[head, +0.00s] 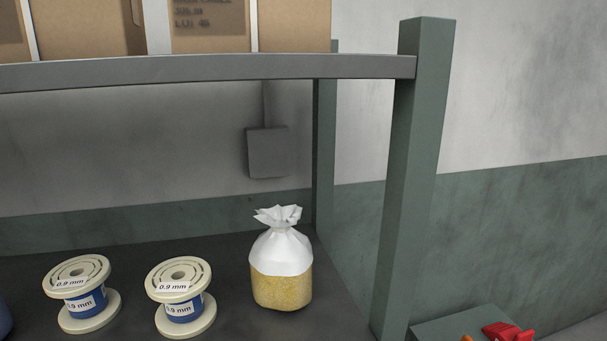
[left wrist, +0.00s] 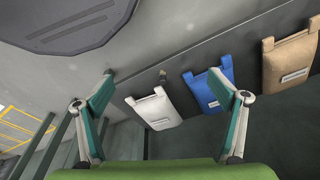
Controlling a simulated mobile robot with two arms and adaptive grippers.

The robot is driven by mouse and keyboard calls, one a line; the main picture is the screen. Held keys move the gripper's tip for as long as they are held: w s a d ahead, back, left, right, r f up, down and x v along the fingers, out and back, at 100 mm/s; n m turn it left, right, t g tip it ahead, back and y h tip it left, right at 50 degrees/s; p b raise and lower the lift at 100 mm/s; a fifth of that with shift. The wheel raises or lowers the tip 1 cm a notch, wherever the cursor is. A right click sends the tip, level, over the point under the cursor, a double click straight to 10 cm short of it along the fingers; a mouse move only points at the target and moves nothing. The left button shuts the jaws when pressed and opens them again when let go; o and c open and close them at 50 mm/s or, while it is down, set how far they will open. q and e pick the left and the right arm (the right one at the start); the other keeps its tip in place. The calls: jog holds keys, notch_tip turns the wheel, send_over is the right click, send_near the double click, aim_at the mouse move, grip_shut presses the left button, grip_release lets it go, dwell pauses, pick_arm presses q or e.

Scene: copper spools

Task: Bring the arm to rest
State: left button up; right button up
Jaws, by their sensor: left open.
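My left gripper (left wrist: 165,115) shows only in the left wrist view, with its two teal fingers spread wide apart. It is open and nothing is between the fingertips. Two cream spools with blue windings and "0.9 mm" labels stand upright on the shelf in the head view, a left spool (head: 82,293) and a right spool (head: 180,297). No arm of mine shows in the head view, and my right gripper is in neither view.
A tied bag with yellow contents (head: 281,260) stands right of the spools. A green post (head: 412,180) bounds the shelf. Cardboard boxes (head: 208,25) sit above. White (left wrist: 156,108), blue (left wrist: 207,92) and tan (left wrist: 291,62) pouches hang beyond my left fingers.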

pick_arm(q)
jog(key=s+a+f+g, duration=0.1)
jog(key=s+a+f, duration=0.1)
jog(key=s+f, duration=1.1)
jog(key=shift+s+a+f, duration=0.35)
jog(key=shift+s+f, duration=0.05)
jog(key=shift+s, duration=0.75)
